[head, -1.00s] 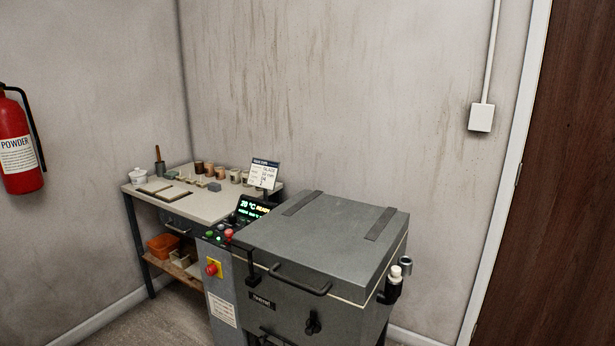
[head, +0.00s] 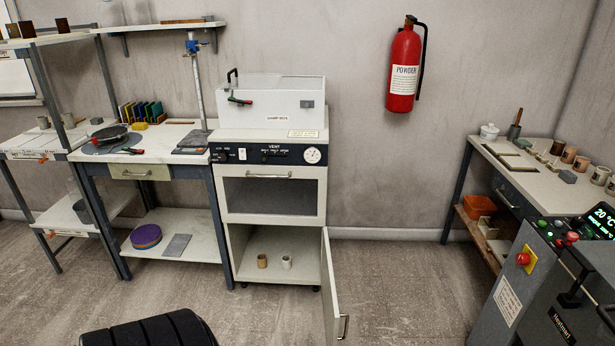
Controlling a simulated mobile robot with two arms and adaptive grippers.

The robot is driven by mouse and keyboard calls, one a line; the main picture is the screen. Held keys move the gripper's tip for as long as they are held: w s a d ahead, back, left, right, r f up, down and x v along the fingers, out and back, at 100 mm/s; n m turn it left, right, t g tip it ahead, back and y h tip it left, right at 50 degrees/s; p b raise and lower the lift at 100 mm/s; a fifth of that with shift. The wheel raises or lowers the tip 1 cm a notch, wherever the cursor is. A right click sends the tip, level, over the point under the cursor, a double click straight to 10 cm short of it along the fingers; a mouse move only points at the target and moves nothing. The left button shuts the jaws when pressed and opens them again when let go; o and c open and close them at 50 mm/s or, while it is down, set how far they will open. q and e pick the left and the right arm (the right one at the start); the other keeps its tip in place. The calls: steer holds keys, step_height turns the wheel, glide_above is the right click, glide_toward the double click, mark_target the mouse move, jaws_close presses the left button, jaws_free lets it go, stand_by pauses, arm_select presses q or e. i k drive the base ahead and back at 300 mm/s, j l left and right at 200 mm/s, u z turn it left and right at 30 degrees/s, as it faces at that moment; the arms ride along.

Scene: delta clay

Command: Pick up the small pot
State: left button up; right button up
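Several small pots are in the head view, and I cannot tell which one the task means. A tan pot (head: 262,261) and a paler pot (head: 286,262) stand side by side, apart, in the open lower compartment of the white cabinet (head: 325,190). Brown and pale pots, among them a brown pot (head: 569,154) and a pale pot (head: 600,175), stand on the bench (head: 540,187) at the right. A white lidded pot (head: 489,132) stands at that bench's back left corner. Neither of my grippers is in view.
The cabinet door (head: 336,292) stands open toward me. A worktable (head: 172,134) with tools is left of the cabinet. A grey kiln (head: 535,290) is at the front right. A black ribbed object (head: 150,330) shows at the bottom edge. The floor between cabinet and kiln is clear.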

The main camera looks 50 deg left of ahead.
mark_target(286, 259)
steer(key=i+u, duration=0.1)
steer(key=u, duration=0.3)
steer(key=i+u, duration=0.1)
steer(key=u, duration=0.3)
steer(key=i+u, duration=0.1)
steer(key=u, duration=0.3)
steer(key=i+l+u, duration=0.1)
steer(key=u, duration=0.3)
steer(key=l+u, duration=0.1)
steer(key=u, duration=0.3)
steer(key=i+l+u, duration=0.15)
steer(key=l, duration=0.15)
steer(key=i+l+u, duration=0.1)
steer(key=l, duration=0.25)
steer(key=i+l+u, duration=0.15)
steer(key=l, duration=0.2)
steer(key=i+l+u, duration=0.15)
steer(key=l, duration=0.2)
steer(key=i+l+u, duration=0.1)
steer(key=l, duration=0.3)
